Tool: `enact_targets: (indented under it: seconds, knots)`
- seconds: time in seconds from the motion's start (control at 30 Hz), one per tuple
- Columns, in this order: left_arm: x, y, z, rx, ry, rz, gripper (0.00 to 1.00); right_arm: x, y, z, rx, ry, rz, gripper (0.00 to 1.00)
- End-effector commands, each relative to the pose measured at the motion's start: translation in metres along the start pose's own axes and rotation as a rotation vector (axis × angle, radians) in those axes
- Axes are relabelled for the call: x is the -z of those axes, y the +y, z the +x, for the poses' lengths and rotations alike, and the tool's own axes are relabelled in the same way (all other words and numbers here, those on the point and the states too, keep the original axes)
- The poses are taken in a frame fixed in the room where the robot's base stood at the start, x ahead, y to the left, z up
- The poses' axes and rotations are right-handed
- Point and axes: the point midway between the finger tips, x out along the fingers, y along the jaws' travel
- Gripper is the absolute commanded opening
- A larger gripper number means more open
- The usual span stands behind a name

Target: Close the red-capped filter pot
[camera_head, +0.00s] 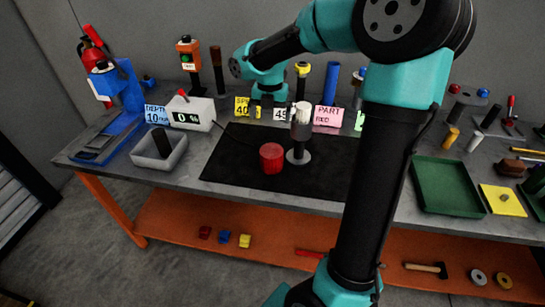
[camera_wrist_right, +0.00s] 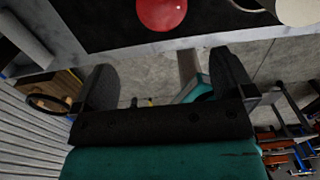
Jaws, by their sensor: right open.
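A red cylindrical cap (camera_head: 271,158) stands on the black mat (camera_head: 225,165). To its right is a grey pot with a white top (camera_head: 301,122), upright on a small round-footed stand (camera_head: 298,156). My right gripper (camera_head: 268,100) hangs behind the red cap at the back of the mat; its fingertips are small and dark there. In the right wrist view the two fingers (camera_wrist_right: 166,76) are spread with nothing between them. The red cap shows beyond them at the top (camera_wrist_right: 162,12), and a pale cylinder (camera_wrist_right: 297,10) is cut off at the top right. My left gripper is not in view.
A grey open bin (camera_head: 150,160) with a dark cylinder stands left of the mat. A white display box (camera_head: 190,112) and several label cards line the back. A green tray (camera_head: 447,187) lies at right. The mat left of the red cap is clear.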

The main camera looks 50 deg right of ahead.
Motion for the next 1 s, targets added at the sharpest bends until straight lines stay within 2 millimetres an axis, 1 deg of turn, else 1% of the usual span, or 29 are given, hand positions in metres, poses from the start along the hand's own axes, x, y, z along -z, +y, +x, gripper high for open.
enact_targets:
  seconds: [0.17, 0.27, 0.37, 0.8, 0.9, 1.0]
  knots:
    - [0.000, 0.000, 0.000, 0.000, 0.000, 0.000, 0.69, 0.000, 0.000, 0.002, 0.000, 0.000, 0.001, 1.00]
    - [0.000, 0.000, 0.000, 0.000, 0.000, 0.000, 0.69, 0.000, 0.001, 0.008, 0.000, 0.000, 0.001, 1.00]
    - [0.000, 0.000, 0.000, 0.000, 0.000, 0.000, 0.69, 0.000, 0.001, 0.021, 0.002, 0.002, 0.001, 1.00]
    - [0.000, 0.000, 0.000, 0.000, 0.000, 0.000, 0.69, 0.000, 0.000, 0.095, 0.002, 0.002, 0.001, 1.00]
    - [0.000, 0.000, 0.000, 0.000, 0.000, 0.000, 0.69, 0.000, 0.000, 0.110, 0.001, 0.001, 0.002, 1.00]
    - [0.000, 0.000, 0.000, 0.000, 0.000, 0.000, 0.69, 0.000, 0.000, 0.120, 0.000, 0.001, 0.002, 1.00]
